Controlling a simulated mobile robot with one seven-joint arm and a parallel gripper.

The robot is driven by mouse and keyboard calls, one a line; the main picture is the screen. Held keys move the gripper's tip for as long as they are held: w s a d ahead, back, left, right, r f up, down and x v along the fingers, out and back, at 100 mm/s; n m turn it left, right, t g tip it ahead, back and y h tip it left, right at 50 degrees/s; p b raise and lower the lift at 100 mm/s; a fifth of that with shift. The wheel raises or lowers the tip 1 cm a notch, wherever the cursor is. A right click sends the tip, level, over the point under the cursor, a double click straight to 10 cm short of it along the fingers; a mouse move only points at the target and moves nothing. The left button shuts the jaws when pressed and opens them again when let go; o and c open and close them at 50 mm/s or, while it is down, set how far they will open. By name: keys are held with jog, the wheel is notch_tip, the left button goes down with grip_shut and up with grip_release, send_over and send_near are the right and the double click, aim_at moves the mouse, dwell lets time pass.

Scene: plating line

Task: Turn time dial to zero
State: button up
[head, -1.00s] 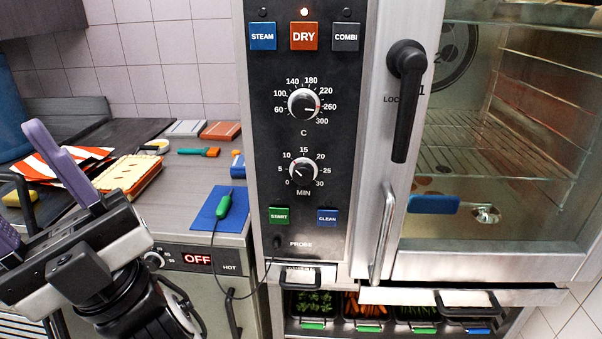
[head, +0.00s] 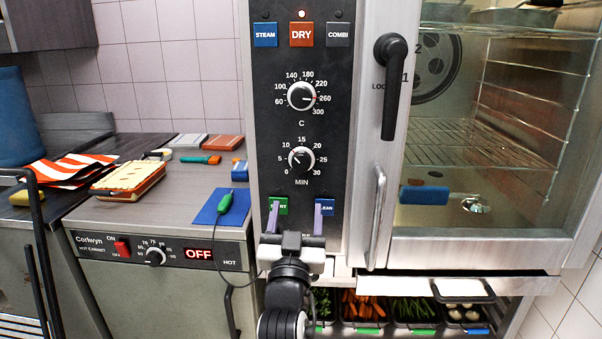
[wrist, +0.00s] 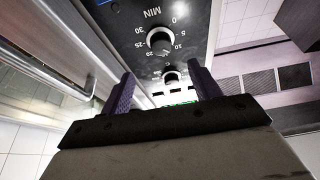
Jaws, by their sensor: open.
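The dial also shows upside down in the wrist view (wrist: 160,41), beyond the fingers. My gripper (head: 297,207) is open and empty, its two purple fingers pointing up. It is below the dial, in front of the START and CLEAN buttons, partly covering them. The fingers also show in the wrist view (wrist: 163,90), apart from the dial.
The temperature dial (head: 301,97) is just above the time dial. The oven door handle (head: 376,218) and black latch lever (head: 390,90) stick out at right. A green probe (head: 226,201) with its cable lies left on a blue mat. Pans of vegetables (head: 362,307) are below.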

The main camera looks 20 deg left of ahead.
aim_at(302, 166)
jog(key=p+x, duration=0.3)
jog(key=x, duration=0.9)
jog(key=shift+r, duration=0.1)
jog(key=c, duration=0.7)
jog(key=shift+n, duration=0.4)
